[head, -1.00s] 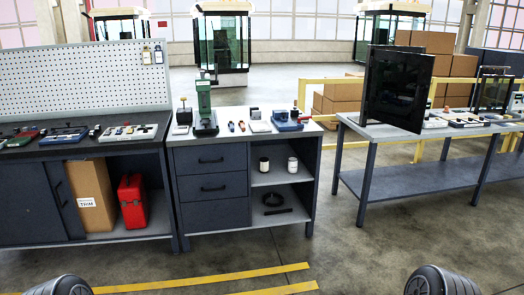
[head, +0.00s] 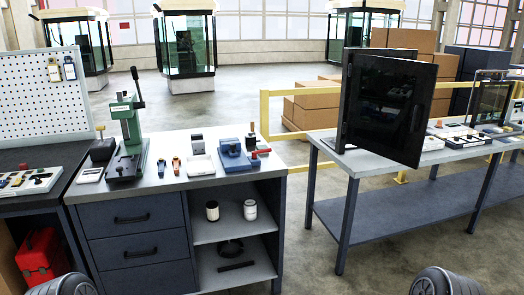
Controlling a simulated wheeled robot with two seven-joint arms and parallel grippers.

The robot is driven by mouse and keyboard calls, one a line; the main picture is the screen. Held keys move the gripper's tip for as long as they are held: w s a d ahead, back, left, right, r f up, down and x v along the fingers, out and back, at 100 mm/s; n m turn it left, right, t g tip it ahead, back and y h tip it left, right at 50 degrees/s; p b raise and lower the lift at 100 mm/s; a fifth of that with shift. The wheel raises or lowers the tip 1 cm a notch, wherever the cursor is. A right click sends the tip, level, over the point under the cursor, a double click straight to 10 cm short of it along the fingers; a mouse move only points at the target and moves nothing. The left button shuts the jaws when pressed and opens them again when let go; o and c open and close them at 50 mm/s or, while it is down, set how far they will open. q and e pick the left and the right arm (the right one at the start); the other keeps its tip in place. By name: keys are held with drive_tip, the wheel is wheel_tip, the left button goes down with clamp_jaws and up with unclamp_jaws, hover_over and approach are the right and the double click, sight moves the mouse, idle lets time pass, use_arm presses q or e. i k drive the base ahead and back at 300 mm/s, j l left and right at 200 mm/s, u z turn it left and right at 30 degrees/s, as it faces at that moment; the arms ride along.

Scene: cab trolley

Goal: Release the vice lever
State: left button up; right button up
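A small blue vice (head: 235,157) stands on the grey top of the drawer workbench (head: 180,182), near its right end. A red bar (head: 262,152), which looks like its lever, sticks out on its right side. A dark upright piece with a brown tip (head: 252,130) is close behind the bar. The lever's exact position is too small to tell. Neither gripper shows; only rounded dark parts of my arms are at the bottom left and bottom right edges, well away from the vice.
A green press (head: 127,135) with a black lever stands left on the bench. Small tools (head: 177,165) and a white tray (head: 200,166) lie between. A second table (head: 350,165) with a dark open-doored cabinet (head: 385,105) stands right, past a floor gap. A red case (head: 42,256) is at lower left.

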sight(254, 153)
drive_tip(key=i+l, duration=0.2)
drive_tip(key=i, duration=0.3)
drive_tip(key=i+l, duration=0.2)
drive_tip(key=i, duration=0.25)
drive_tip(key=i+l, duration=0.2)
drive_tip(key=i, duration=0.3)
drive_tip(key=i+l, duration=0.2)
drive_tip(key=i, duration=0.25)
